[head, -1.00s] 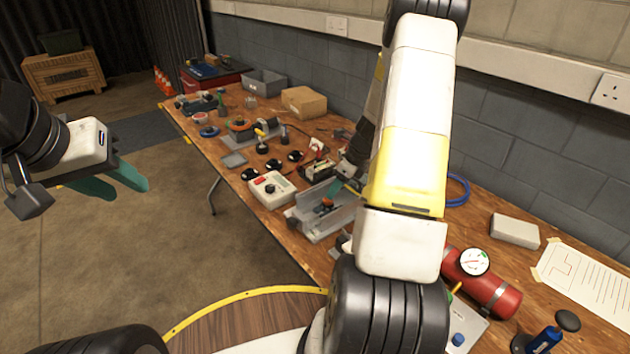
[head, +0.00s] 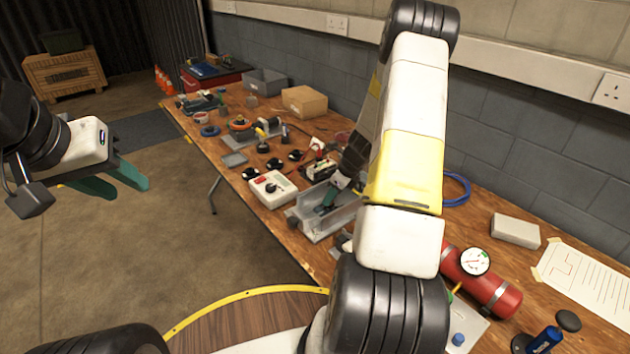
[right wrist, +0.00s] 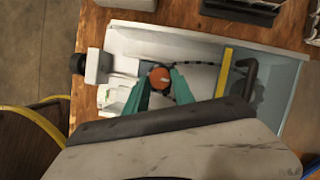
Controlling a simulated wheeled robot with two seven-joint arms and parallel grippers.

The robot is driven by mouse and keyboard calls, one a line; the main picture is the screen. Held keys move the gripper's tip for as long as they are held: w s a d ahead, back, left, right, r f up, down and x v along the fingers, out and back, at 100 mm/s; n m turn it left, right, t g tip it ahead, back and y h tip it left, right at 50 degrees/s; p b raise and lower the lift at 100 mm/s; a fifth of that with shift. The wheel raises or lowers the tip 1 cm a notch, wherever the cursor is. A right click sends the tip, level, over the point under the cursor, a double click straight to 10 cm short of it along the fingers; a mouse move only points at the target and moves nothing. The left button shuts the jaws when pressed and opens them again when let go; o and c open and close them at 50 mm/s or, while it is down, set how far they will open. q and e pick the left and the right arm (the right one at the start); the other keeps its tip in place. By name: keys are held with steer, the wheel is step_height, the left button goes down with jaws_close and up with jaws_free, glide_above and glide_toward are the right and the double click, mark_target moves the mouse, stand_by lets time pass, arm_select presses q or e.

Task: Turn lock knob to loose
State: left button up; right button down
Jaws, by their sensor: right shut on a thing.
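The lock knob (right wrist: 160,77), round and orange with a dark mark across its top, sits inside a grey metal fixture (right wrist: 205,40) in the right wrist view. The teal fingertips of my right gripper (right wrist: 159,82) are closed on the knob from both sides. In the head view, my right gripper (head: 329,198) reaches down into the fixture (head: 322,228) on the bench, and the knob is hidden there. I cannot read the knob's setting. My left gripper (head: 130,188) is open and empty, over the floor left of the bench.
In the right wrist view, a yellow bar (right wrist: 224,72) and a black bent handle (right wrist: 246,78) stand right of the knob. A white control box (head: 273,188) sits beside the fixture. A red cylinder with gauge (head: 484,280) lies on the bench (head: 240,177) nearer me.

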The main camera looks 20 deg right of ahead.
steer(key=shift+n, duration=0.3)
steer(key=n+g, duration=0.1)
steer(key=n, duration=0.1)
steer(key=shift+w+d+n+y, duration=0.1)
steer(key=shift+d+n+y, duration=0.05)
steer(key=shift+n+y, duration=0.2)
steer(key=n, duration=0.1)
steer(key=n+g, duration=0.1)
steer(key=n, duration=0.1)
steer(key=n+g+y, duration=0.1)
steer(key=n, duration=0.1)
steer(key=shift+w+n, duration=0.25)
steer(key=n+g, duration=0.1)
steer(key=n, duration=0.3)
steer(key=shift+w+g+h, duration=0.2)
steer(key=shift+g+h, duration=0.05)
steer(key=shift+g, duration=0.15)
steer(key=n+g, duration=0.1)
steer(key=n, duration=0.3)
steer(key=shift+w+n+h, duration=0.1)
steer(key=shift+n+h, duration=0.2)
steer(key=shift+h, duration=0.1)
steer(key=shift+n+g, duration=0.3)
steer(key=c, duration=1.1)
jaws_free()
steer(key=shift+o, duration=0.2)
steer(key=shift+r, duration=0.1)
